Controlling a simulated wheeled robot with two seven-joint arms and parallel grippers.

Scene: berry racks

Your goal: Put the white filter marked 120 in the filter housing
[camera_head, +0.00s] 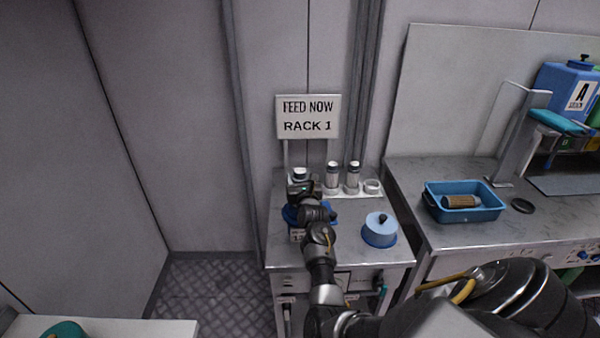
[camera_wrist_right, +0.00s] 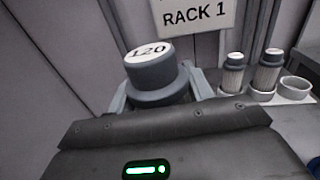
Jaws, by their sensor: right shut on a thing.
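My right gripper (camera_head: 301,187) is shut on a filter with a dark grey cap (camera_head: 299,174). In the right wrist view the cap's white top (camera_wrist_right: 147,52) reads 120 and stands roughly upright between the fingers (camera_wrist_right: 160,95). The filter's body is hidden, so I cannot tell whether its lower end touches anything. A blue round part, seemingly the filter housing (camera_head: 289,214), shows partly behind and below my gripper. A blue lid with a dark knob (camera_head: 380,232) lies to its right on the bench. My left gripper is not in view.
Two more filters (camera_head: 332,178) (camera_head: 353,178) stand in a white rack beside an empty cup (camera_head: 373,187). A RACK 1 sign (camera_head: 307,116) stands behind. On the right bench are a blue tray (camera_head: 477,215) holding a brown cylinder and a black disc (camera_head: 522,205).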

